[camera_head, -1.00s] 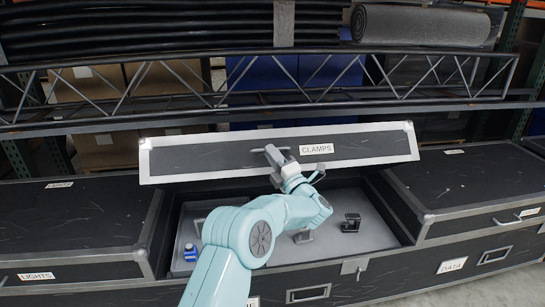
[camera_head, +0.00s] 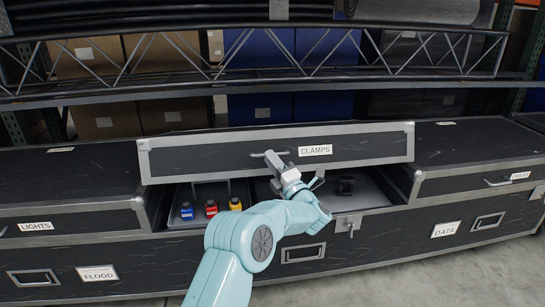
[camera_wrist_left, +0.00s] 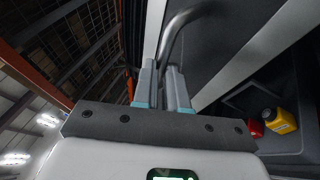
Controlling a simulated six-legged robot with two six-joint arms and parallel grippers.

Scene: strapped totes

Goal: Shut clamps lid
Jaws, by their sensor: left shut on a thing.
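The clamps lid (camera_head: 220,155) is a black panel with silver edging and a CLAMPS label (camera_head: 315,150). It is partly open, tilted over its case, with its lower edge above the tray. My left gripper (camera_head: 277,160) is shut on the lid's handle (camera_head: 262,154). In the left wrist view the gripper (camera_wrist_left: 165,85) has the curved metal handle (camera_wrist_left: 178,30) between its fingers, against the lid's dark face (camera_wrist_left: 222,35). My right gripper is in neither view.
A latch (camera_head: 348,224) is on the case front. Closed LIGHTS (camera_head: 70,185) and DATA (camera_head: 470,160) cases flank it. A metal truss (camera_head: 250,68) crosses behind.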

